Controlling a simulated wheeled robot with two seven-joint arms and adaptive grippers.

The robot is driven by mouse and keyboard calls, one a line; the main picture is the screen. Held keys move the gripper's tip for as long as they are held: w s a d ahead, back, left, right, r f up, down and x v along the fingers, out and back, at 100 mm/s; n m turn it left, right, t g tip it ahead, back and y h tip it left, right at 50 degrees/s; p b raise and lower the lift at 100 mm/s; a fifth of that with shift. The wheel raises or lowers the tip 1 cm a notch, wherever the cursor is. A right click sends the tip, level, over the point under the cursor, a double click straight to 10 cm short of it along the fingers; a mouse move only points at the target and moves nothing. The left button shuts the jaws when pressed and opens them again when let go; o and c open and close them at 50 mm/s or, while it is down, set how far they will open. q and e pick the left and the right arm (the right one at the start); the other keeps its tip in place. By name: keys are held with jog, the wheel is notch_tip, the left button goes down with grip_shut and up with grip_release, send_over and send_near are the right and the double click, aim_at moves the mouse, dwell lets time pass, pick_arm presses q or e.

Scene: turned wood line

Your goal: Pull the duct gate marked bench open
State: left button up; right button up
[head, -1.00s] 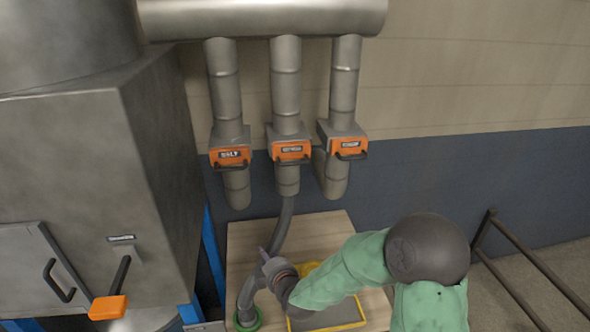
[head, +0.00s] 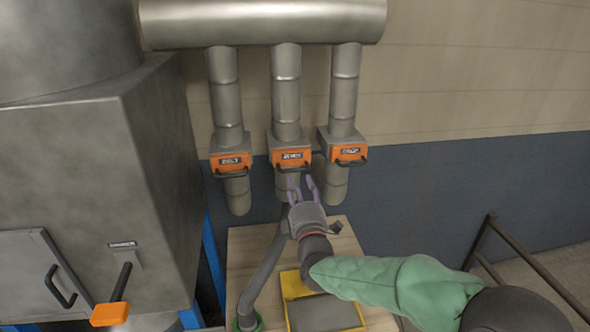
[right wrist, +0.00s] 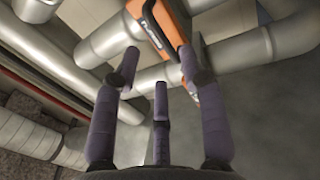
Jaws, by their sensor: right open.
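Three orange duct gates with dark handles hang in a row on grey pipes. The label on the middle orange gate (head: 291,159) appears to read bench; its small lettering is blurred. Its dark handle (head: 291,170) runs along its lower edge. My right gripper (head: 302,184) is open and empty just below this handle, its fingers pointing up. In the right wrist view, the spread fingers (right wrist: 158,75) have an orange gate (right wrist: 168,25) beyond them, partly hidden. I cannot tell whether any finger touches the handle. My left gripper is not in view.
The left gate (head: 231,162) and right gate (head: 347,154) flank the middle one closely. A wooden bench top (head: 345,245) with a yellow-edged tray (head: 291,282) and a grey hose (head: 262,275) lies below. A large grey machine (head: 120,190) stands at left.

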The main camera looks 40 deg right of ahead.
aim_at(295, 170)
jog(key=x, duration=0.7)
jog(key=shift+w, duration=0.15)
grip_shut()
